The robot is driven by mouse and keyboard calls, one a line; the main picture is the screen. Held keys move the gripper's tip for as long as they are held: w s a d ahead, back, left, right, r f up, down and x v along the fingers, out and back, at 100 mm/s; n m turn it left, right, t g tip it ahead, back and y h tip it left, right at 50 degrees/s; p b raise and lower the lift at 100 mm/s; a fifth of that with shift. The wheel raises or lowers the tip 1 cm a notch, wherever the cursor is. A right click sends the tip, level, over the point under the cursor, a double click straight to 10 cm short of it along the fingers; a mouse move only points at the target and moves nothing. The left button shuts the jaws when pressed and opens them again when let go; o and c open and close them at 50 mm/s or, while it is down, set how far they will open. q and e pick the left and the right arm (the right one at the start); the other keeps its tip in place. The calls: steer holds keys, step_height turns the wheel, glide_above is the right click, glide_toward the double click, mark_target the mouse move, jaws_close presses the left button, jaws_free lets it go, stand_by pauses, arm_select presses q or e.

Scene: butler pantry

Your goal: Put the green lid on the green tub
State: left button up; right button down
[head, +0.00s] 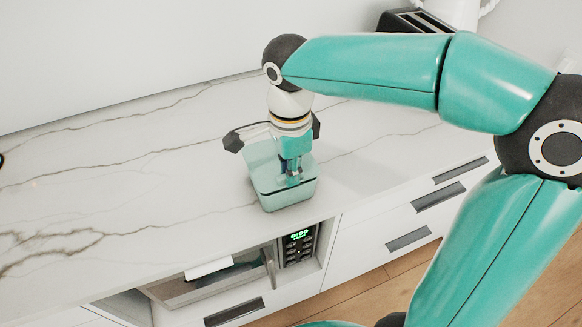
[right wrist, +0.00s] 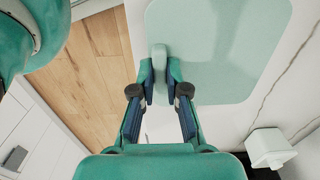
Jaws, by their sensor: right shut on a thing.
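The green tub (head: 291,200) stands on the marble counter near its front edge. The pale green lid (head: 264,162) is over the tub, with a dark line between them at the front. I cannot tell if it rests fully on the rim. My right gripper (head: 291,181) points down from above and is shut on the lid's handle. In the right wrist view the lid (right wrist: 225,45) is a flat rounded panel, and the right fingers (right wrist: 159,78) pinch its upright handle (right wrist: 158,58) near one edge. My left gripper is not in view.
A dark toaster (head: 415,21) and a white vessel (head: 455,12) stand at the back. Below the counter edge are an appliance with a lit display (head: 300,236) and drawers with dark handles (head: 440,196).

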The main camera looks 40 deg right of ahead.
steer(key=shift+f, duration=0.3)
steer(key=c, duration=1.2)
jaws_free()
steer(key=shift+r, duration=0.15)
steer(key=shift+r, duration=0.25)
step_height(320, 180, up, 12)
steer(key=shift+r+p, duration=0.25)
steer(key=shift+p, duration=0.85)
